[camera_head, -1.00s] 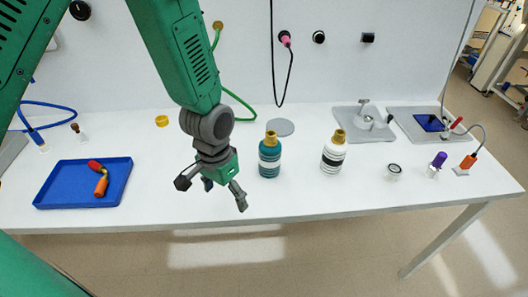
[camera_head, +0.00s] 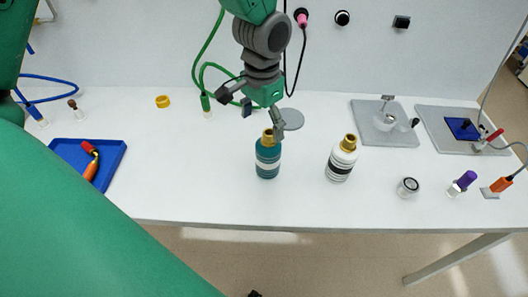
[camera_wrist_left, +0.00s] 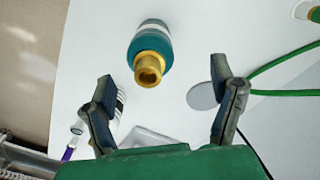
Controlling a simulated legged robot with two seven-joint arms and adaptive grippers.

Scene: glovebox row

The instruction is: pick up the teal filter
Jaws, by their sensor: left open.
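The teal filter (camera_head: 268,160) stands upright on the white table, a teal bottle shape with a pale band and a gold neck. My left gripper (camera_head: 262,118) is open and empty, just above and behind its gold neck; one finger overlaps the neck in the head view. In the left wrist view the teal filter (camera_wrist_left: 152,47) lies beyond the gap between the spread fingers of my left gripper (camera_wrist_left: 160,77), its gold neck pointing towards me. It is not between the fingers. My right gripper does not show.
A white filter (camera_head: 340,162) with a gold neck stands to the right, a small jar (camera_head: 408,187) beyond it. A grey disc (camera_head: 292,120) lies behind the teal filter. A blue tray (camera_head: 113,166) is at left. Grey plates (camera_head: 372,136) are at right.

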